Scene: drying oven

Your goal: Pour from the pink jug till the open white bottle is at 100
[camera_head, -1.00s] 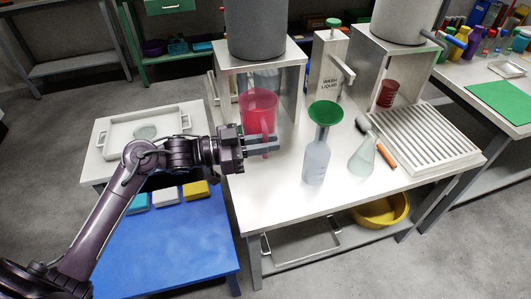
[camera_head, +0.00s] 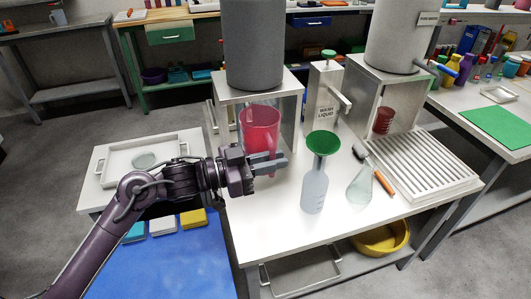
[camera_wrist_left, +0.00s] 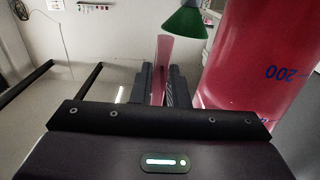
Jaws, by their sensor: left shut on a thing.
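The pink jug (camera_head: 259,131) is upright beneath the grey tank's stand at the back left of the white table. My left gripper (camera_head: 268,163) is shut on the jug's handle, at its front. In the left wrist view the handle (camera_wrist_left: 163,72) is between the fingers (camera_wrist_left: 161,88), and the jug's body (camera_wrist_left: 262,60) with a "200" mark is to the right. The open white bottle (camera_head: 315,188) stands on the table right of the jug, with a green funnel (camera_head: 323,143) in its neck. The liquid level in the bottle cannot be read. My right gripper is not in view.
A clear flask (camera_head: 361,186) and a brush with an orange handle (camera_head: 382,180) are right of the bottle. A ribbed drying rack (camera_head: 425,150) is farther right. A wash liquid dispenser (camera_head: 325,95) stands behind the bottle. The table front is clear.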

